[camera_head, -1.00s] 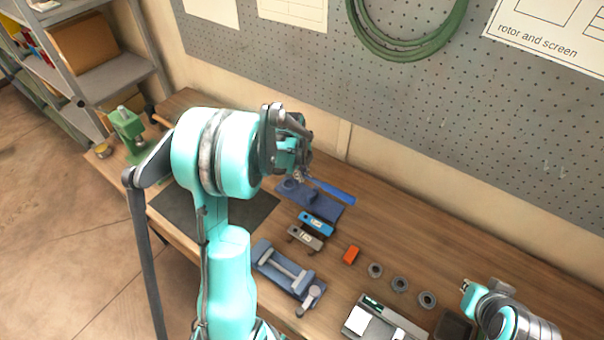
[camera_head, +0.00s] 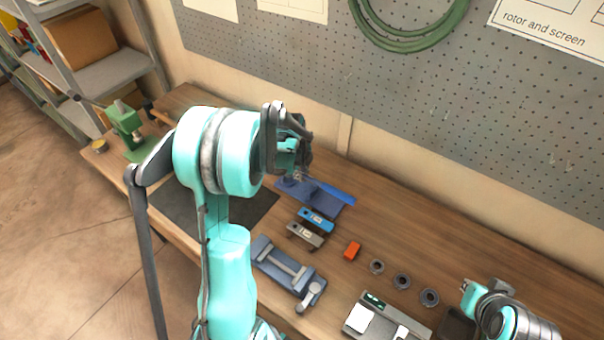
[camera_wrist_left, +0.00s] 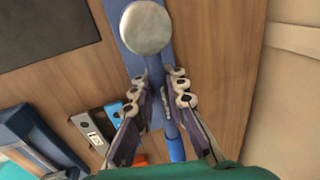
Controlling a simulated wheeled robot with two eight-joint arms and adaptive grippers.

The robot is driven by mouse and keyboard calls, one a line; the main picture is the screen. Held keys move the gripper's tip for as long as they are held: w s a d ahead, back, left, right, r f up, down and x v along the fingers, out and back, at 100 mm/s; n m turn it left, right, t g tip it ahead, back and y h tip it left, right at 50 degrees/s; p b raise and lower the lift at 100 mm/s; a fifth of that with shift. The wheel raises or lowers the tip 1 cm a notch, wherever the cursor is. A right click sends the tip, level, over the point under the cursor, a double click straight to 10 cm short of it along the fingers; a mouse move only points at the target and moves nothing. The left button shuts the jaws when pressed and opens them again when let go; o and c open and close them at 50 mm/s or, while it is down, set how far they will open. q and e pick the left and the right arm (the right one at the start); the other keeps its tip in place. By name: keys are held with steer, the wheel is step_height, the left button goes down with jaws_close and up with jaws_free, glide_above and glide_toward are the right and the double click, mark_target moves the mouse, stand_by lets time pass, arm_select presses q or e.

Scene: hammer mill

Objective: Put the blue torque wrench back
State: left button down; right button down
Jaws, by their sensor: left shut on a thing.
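The blue torque wrench shows its bright blue handle (camera_head: 336,191) in the head view. My left gripper (camera_head: 300,174) is shut on its shaft. In the left wrist view the fingers (camera_wrist_left: 160,100) stand on both sides of the shaft, with a round grey head (camera_wrist_left: 146,28) beyond them and the blue handle (camera_wrist_left: 175,146) nearer the camera. A flat dark-blue holder (camera_head: 322,209) lies under the wrench on the bench; I cannot tell whether they touch. My right gripper (camera_head: 467,288) is at the lower right; its fingers are too small to read.
A bright-blue block (camera_head: 316,220) and a grey block (camera_head: 304,235) lie just in front of the holder. A blue-grey fixture (camera_head: 286,272), an orange block (camera_head: 352,250) and several dark rings (camera_head: 402,281) are nearer. The pegboard (camera_head: 420,110) rises behind.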

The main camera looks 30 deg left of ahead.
arm_select(q)
steer(key=shift+f+b, duration=1.85)
steer(key=shift+f, duration=0.4)
steer(key=c, duration=1.5)
jaws_free()
steer(key=shift+o, duration=0.2)
steer(key=shift+r, duration=0.1)
step_height(320, 180, up, 12)
steer(key=s, duration=0.2)
steer(key=shift+s+a, duration=0.15)
steer(key=shift+s, duration=0.05)
step_height(320, 180, up, 17)
steer(key=p, duration=1.4)
glide_above(303, 187)
steer(key=s, duration=0.5)
steer(key=shift+w+a+f+b, duration=0.2)
steer(key=shift+b, duration=0.1)
